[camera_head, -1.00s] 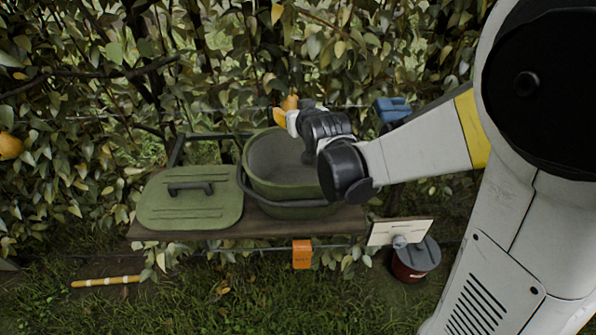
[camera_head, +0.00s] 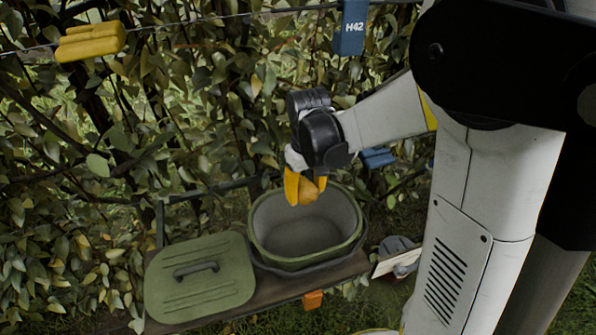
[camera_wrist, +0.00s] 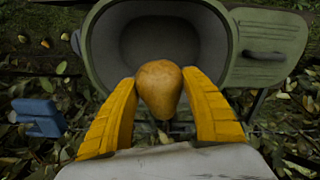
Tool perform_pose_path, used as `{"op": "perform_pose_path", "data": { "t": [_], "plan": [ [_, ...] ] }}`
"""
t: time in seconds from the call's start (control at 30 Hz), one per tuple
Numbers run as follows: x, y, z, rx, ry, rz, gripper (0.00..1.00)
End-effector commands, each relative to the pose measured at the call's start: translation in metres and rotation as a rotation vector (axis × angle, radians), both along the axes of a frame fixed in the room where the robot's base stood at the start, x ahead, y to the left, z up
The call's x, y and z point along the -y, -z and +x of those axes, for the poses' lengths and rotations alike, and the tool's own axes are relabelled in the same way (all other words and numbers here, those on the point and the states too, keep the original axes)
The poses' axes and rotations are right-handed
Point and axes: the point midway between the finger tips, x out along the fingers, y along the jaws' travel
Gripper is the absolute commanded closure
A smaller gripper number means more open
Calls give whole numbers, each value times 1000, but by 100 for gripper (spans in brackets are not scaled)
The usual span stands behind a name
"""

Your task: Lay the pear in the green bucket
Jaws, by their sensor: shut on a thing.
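My gripper (camera_head: 305,187) has yellow fingers shut on a yellow-brown pear (camera_head: 308,191). It holds the pear above the back part of the green bucket (camera_head: 262,249). In the wrist view the pear (camera_wrist: 159,88) sits between the two fingers (camera_wrist: 160,110), with the bucket's open grey inside beyond it. The bucket stands on a plank shelf, and its visible inside looks empty. Part of its back rim is hidden behind the pear and fingers.
A green lid (camera_head: 200,284) with a dark handle lies left of the bucket on the shelf (camera_head: 270,297). An orange tag (camera_head: 313,299) is at the shelf's front. A blue tag (camera_head: 351,27) and a yellow object (camera_head: 90,42) hang above. Foliage stands behind.

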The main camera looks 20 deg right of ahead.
Motion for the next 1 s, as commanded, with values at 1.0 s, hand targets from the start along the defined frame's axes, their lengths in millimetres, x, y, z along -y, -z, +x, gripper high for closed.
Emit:
{"op": "perform_pose_path", "data": {
  "t": [1.0],
  "plan": [
    [0, 104, -2, -8, -2, -2, 81]
  ]
}}
